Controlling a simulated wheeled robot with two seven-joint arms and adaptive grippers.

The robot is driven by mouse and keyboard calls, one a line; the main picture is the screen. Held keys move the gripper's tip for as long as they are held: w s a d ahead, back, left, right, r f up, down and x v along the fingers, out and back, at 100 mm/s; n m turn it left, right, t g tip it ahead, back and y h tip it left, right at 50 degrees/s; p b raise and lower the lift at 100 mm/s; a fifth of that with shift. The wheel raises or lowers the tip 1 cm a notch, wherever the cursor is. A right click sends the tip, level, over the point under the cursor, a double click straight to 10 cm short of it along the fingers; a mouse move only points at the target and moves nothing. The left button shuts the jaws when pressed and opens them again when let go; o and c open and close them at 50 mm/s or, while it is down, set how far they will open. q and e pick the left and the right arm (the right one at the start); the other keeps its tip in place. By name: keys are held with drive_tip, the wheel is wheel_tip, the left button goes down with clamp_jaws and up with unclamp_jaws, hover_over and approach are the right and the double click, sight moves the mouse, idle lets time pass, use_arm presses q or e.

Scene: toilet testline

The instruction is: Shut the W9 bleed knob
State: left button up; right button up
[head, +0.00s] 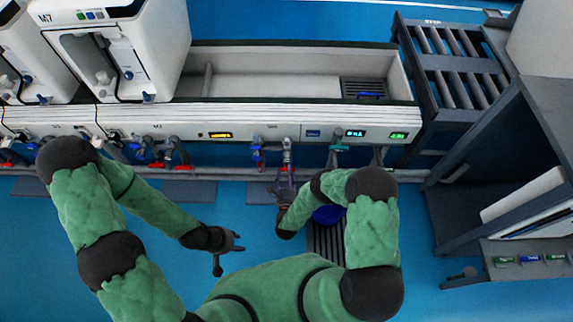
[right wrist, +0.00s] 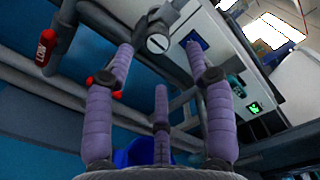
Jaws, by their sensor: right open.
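A grey round knob with a pale slotted face (right wrist: 157,43) is in the right wrist view, at the pipework under the bench front. No W9 label is readable, so I cannot tell for sure that it is the bleed knob. In the head view the grey fitting (head: 287,148) hangs below the bench front. My right gripper (head: 284,182) is just below this fitting. In the wrist view its purple fingers (right wrist: 159,50) are spread, with the knob seen between their tips; contact is not clear. My left gripper (head: 229,254) is open and empty above the blue floor.
A blue-handled valve (head: 257,151) is close left of the fitting, a teal valve (head: 339,147) to the right. A red labelled handle (right wrist: 45,47) hangs nearby. The bench trough (head: 270,88) is above. A dark cabinet (head: 500,150) stands right. A blue bucket (right wrist: 145,152) is below.

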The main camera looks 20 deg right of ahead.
drive_tip(key=v, duration=0.5)
drive_tip(key=shift+s+r, duration=0.1)
drive_tip(key=shift+s, duration=0.05)
idle(0.4)
